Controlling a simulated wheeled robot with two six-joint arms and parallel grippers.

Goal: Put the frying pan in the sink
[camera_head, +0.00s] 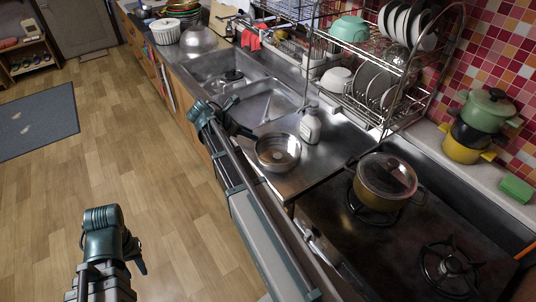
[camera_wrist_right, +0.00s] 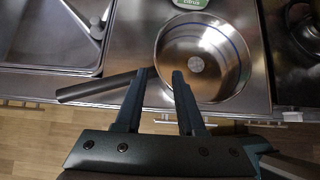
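The frying pan (camera_head: 277,153), a round steel pan with a dark handle, sits on the steel counter beside the sink. In the right wrist view its bowl (camera_wrist_right: 205,62) is at upper right and its handle (camera_wrist_right: 95,88) points left. My right gripper (camera_head: 238,127) is above the handle; in its wrist view the fingers (camera_wrist_right: 160,76) are apart and empty, near where the handle meets the bowl. The sink (camera_head: 215,66) has basins beyond the pan; its edge also shows in the wrist view (camera_wrist_right: 88,70). My left gripper (camera_head: 138,262) hangs over the floor; its fingers are not clear.
A soap bottle (camera_head: 310,124) stands just behind the pan. A lidded pot (camera_head: 385,182) is on the stove at right. A dish rack (camera_head: 372,104) with plates rises over the back counter. A faucet or dark item (camera_head: 232,75) is at the sink.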

